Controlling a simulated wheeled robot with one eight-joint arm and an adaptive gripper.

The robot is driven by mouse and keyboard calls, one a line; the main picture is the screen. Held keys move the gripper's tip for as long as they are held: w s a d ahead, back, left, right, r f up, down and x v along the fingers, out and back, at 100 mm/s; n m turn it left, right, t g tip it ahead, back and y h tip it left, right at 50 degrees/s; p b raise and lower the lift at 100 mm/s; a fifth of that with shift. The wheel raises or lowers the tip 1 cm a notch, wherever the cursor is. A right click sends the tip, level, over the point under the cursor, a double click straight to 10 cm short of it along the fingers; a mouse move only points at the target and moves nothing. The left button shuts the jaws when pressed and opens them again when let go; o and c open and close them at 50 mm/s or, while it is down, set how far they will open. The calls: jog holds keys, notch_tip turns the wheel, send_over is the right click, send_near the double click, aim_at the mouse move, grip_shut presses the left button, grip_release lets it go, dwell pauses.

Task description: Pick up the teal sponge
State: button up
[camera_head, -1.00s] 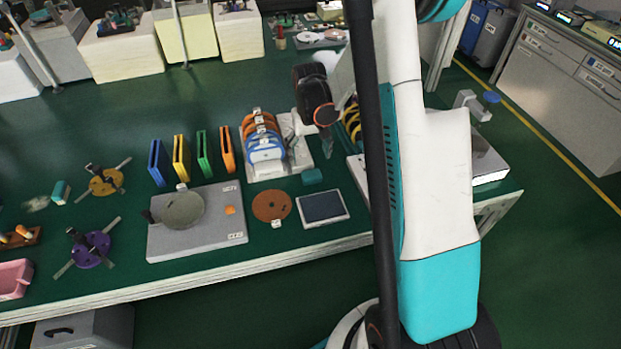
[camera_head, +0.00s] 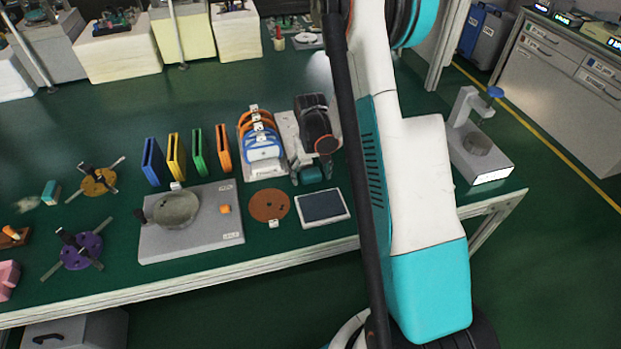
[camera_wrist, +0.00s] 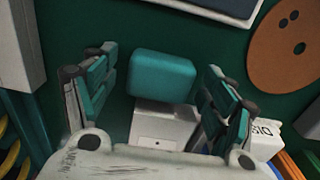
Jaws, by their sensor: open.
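The teal sponge (camera_wrist: 161,77) is a rounded block on the green bench top. In the wrist view it lies between the two spread fingers of my gripper (camera_wrist: 160,68), with a visible gap on each side. A white labelled block (camera_wrist: 163,127) shows against its lower edge in that view. In the head view my gripper (camera_head: 312,166) is over the sponge (camera_head: 311,174), which is partly covered. The gripper is open and holds nothing.
A dark framed plate (camera_head: 322,207) and a brown disc (camera_head: 269,205) lie nearby. A rack of orange and blue rings (camera_head: 263,150) stands left of the gripper. A grey stand (camera_head: 478,145) is at the right. A teal-and-white block (camera_head: 51,192) lies far left.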

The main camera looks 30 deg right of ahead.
aim_at(310, 172)
jog(key=shift+r, duration=0.1)
jog(key=c, duration=1)
notch_tip(310, 172, up, 20)
jog(key=p, duration=0.6)
jog(key=shift+c, duration=0.3)
